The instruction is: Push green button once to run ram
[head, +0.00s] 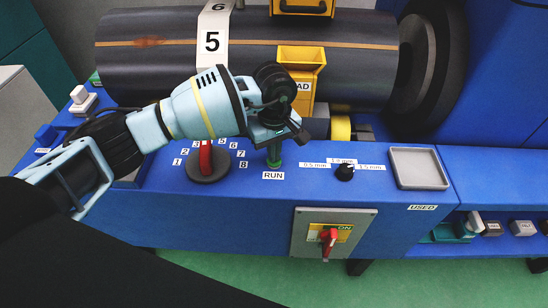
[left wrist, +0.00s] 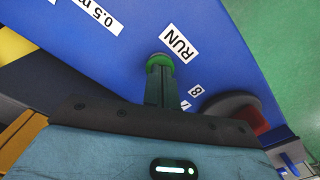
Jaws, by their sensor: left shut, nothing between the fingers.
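The green button (head: 274,163) sits on the blue panel just above the RUN label (head: 273,175). My left gripper (head: 274,155) points down at it with closed fingers, its tips at or just over the button and hiding part of it. In the left wrist view the closed fingers (left wrist: 159,75) end at the green button (left wrist: 160,60), next to the RUN label. I cannot tell whether the button is pressed in. My right gripper is not in view.
A red-handled dial (head: 207,162) numbered to 8 stands left of the button, and a black knob (head: 345,171) right of it. An empty grey tray (head: 418,168) lies farther right. A red switch (head: 328,236) is on the front face. A large dark cylinder (head: 340,60) lies behind.

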